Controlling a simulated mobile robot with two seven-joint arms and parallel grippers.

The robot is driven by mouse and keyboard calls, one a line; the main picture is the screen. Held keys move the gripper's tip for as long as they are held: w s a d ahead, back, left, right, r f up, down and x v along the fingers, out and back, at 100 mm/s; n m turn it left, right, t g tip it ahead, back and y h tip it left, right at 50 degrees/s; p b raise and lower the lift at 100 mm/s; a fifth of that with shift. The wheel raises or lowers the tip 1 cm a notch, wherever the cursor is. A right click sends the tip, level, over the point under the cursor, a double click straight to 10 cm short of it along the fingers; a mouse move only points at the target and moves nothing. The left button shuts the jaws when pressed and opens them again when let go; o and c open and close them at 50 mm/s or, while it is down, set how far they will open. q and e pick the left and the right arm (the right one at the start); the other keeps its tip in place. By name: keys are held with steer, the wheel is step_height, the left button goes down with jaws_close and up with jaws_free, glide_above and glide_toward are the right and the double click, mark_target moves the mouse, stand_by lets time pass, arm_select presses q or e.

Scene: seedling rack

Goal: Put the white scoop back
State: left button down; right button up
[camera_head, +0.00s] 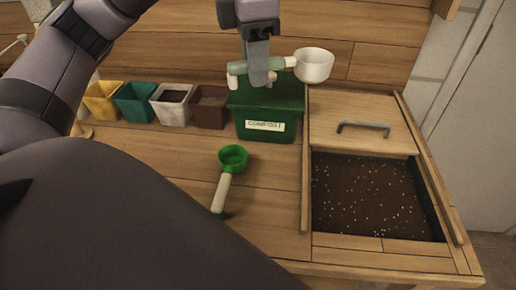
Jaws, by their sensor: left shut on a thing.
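The white scoop (314,66) has a white cup on the right and a handle with green and cream parts running left. My left gripper (262,76) is shut on its handle and hides the handle's middle. The scoop appears to be above the green compost box (265,108), in front of the back boards; I cannot tell whether it touches the box. My right gripper is not in view.
A green scoop (232,158) with a cream handle lies on the bench. Several small pots, including a yellow one (102,101), line the back left. At right, a wooden lid (360,108) with a grey handle partly covers a soil bin (370,200).

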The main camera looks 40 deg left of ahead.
arm_select(q)
step_height(320, 180, down, 16)
steer(key=shift+f+b, duration=0.25)
steer(key=shift+b, duration=0.4)
steer(key=shift+f+b, duration=0.6)
steer(key=shift+b, duration=0.1)
steer(key=c, duration=0.9)
jaws_free()
steer(key=shift+r, duration=0.15)
